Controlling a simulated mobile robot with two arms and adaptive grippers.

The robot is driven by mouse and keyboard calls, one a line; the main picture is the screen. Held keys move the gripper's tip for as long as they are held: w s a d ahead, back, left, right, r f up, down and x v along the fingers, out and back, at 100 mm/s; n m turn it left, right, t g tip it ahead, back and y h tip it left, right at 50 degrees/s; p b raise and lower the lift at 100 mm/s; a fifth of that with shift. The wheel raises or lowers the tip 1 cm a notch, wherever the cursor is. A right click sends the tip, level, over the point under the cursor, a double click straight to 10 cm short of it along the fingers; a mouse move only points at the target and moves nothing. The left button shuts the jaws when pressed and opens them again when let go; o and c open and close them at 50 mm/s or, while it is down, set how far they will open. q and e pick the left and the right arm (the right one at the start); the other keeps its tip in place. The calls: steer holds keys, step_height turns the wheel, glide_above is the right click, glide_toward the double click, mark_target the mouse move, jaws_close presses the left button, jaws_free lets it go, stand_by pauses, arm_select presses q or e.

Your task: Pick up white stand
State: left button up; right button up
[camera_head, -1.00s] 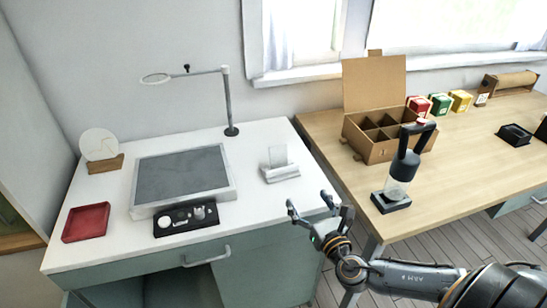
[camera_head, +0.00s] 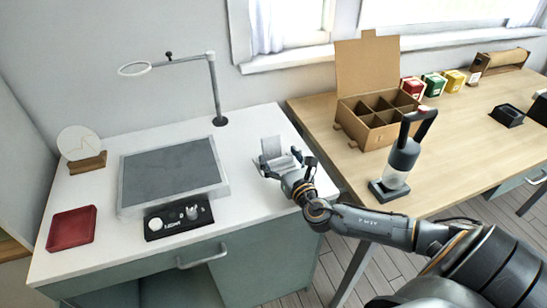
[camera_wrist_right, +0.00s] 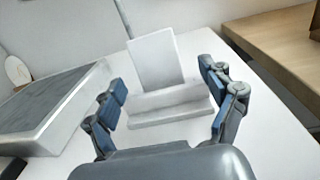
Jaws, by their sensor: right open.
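The white stand (camera_wrist_right: 170,101) is a low bar with a pale upright card (camera_wrist_right: 155,60) standing in it. It rests on the white desk and shows between my fingers in the right wrist view. In the head view the card (camera_head: 271,147) shows, and the stand is partly hidden behind my gripper. My right gripper (camera_head: 284,164) is open at the stand. In the wrist view its fingers (camera_wrist_right: 164,92) are on either side of the stand, with a visible gap at the left and little gap at the right. My left gripper is not in view.
A lamp (camera_head: 220,121) stands behind. The wooden table at right holds a cardboard box (camera_head: 370,139) and a black device (camera_head: 405,160).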

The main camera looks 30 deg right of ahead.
mark_target(272, 148)
steer(key=w, duration=0.5)
steer(key=shift+d+f, duration=0.1)
steer(key=shift+d, duration=0.1)
steer(key=c, duration=1.3)
steer(key=shift+c, duration=0.3)
steer(key=shift+r, duration=0.2)
